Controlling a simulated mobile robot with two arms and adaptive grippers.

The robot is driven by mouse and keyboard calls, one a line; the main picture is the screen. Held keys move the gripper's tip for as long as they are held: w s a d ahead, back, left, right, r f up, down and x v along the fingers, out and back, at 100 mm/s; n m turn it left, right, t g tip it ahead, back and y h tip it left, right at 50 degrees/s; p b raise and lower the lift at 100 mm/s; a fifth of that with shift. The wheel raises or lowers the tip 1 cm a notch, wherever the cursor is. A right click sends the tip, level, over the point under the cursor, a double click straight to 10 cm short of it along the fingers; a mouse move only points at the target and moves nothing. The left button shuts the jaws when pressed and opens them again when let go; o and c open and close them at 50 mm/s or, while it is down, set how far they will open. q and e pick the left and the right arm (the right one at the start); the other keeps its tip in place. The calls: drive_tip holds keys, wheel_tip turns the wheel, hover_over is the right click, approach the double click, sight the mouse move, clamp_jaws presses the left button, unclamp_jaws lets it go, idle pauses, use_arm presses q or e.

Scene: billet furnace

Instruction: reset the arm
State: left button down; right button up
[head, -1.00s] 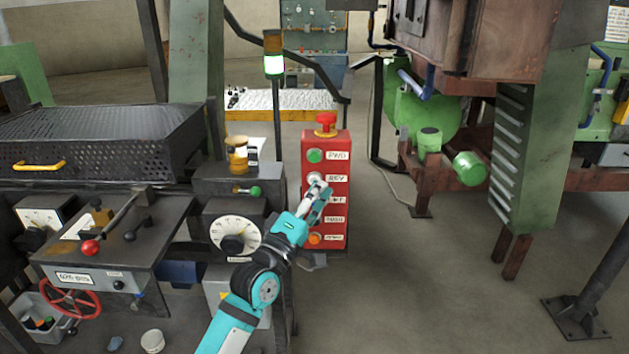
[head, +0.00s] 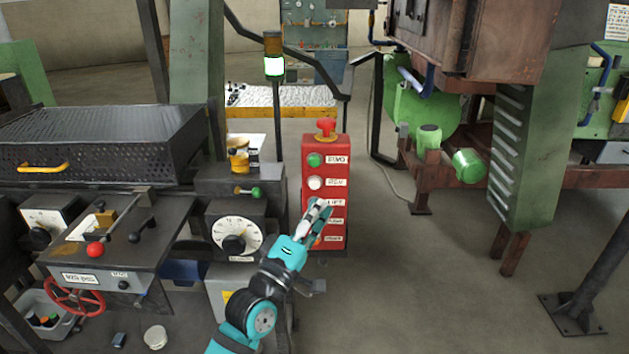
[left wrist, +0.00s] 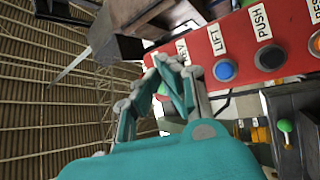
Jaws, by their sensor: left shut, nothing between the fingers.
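My left arm (head: 262,305) comes up from the bottom in the head view. My left gripper (head: 320,204) is shut and empty, in front of the lower half of a red control box (head: 341,170). The box has a red mushroom button (head: 326,127) on top, a green button (head: 314,160) and a white button (head: 315,183). In the left wrist view the gripper (left wrist: 170,62) is beside the box (left wrist: 240,35), whose blue button (left wrist: 225,70) shows near the LIFT label. My right gripper is not seen.
A console with a dial (head: 235,235), a red-knobbed lever (head: 95,249) and a red handwheel (head: 77,295) stands left of the arm. A green-lit signal lamp (head: 275,67) rises behind. A green post (head: 527,155) stands at right. Bare floor (head: 420,280) lies right of the box.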

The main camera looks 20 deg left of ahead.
use_arm(q)
drive_tip(key=shift+s+d, duration=0.15)
drive_tip(key=shift+s, duration=0.3)
drive_tip(key=s+a+f+m+g+y, duration=0.1)
drive_tip(key=s+f+m+g+y, duration=0.2)
drive_tip(key=f, duration=1.6)
drive_tip(key=a+f+m+g, duration=0.15)
drive_tip(key=f+g, duration=0.35)
drive_tip(key=f, duration=1.3)
drive_tip(key=s+a+f+m+g+y, duration=0.1)
drive_tip(key=s+f+m+g, duration=0.15)
drive_tip(key=s+f, duration=0.65)
drive_tip(key=s+a+f+m+g, duration=0.1)
drive_tip(key=s+f+m+g, duration=0.15)
drive_tip(key=s+f, duration=0.65)
drive_tip(key=s+a+f+m+g, duration=0.1)
drive_tip(key=s+f+g, duration=0.1)
drive_tip(key=s+f, duration=0.3)
drive_tip(key=s+a+f+m+g+y, duration=0.1)
drive_tip(key=s+f, duration=0.4)
drive_tip(key=s, duration=0.8)
drive_tip(key=s+a+f+m+g, duration=0.1)
drive_tip(key=s+f+m+g, duration=0.2)
drive_tip(key=s+f, duration=0.3)
drive_tip(key=s+g, duration=0.1)
drive_tip(key=s, duration=0.3)
drive_tip(key=shift+y, duration=0.4)
drive_tip(key=shift+a, duration=0.1)
